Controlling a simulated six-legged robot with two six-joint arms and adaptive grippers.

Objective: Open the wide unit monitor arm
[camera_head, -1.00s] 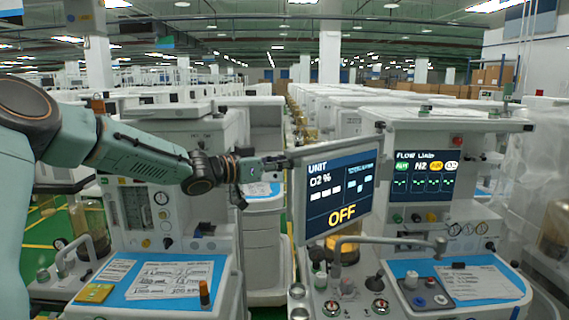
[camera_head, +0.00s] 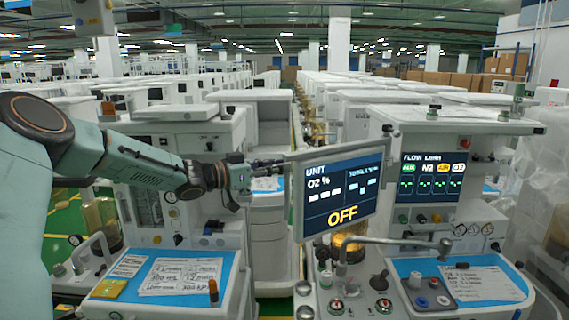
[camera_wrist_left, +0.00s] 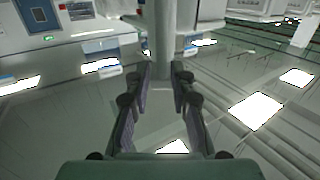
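The wide unit monitor (camera_head: 343,192), a flat panel with a dark screen reading "UNIT", "O2 %" and "OFF", stands above the right-hand cart. My left gripper (camera_head: 279,167) comes in from the left and is at the monitor's upper left edge. My right gripper is not in view.
The right-hand cart (camera_head: 440,140) carries a flow screen (camera_head: 433,178), a bent grey tube (camera_head: 395,241) and knobs below the monitor. Another cart (camera_head: 185,140) with a blue worktop stands below my left arm. A narrow gap lies between the carts.

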